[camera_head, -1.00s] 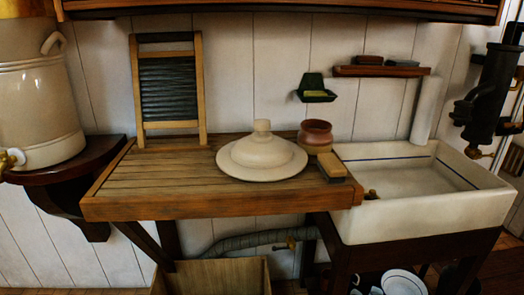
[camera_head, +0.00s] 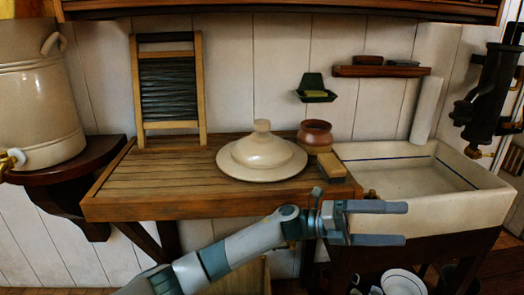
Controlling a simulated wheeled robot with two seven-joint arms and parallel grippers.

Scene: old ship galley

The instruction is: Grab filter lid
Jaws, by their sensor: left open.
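The filter lid (camera_head: 262,155) is a cream ceramic disc with a wide rim and a round knob on top. It sits upright on the wooden slatted counter (camera_head: 160,176), a little right of its middle. My left gripper (camera_head: 400,223) is in front of the counter and sink, below and to the right of the lid. Its two grey fingers point right and are spread apart with nothing between them. It does not touch the lid. My right gripper is not in view.
A brown pot (camera_head: 315,134) and a brush (camera_head: 331,167) stand close to the lid's right. A washboard (camera_head: 168,90) leans on the wall behind. The white sink (camera_head: 430,210) is at right, a large crock (camera_head: 40,100) at left. The counter's left part is clear.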

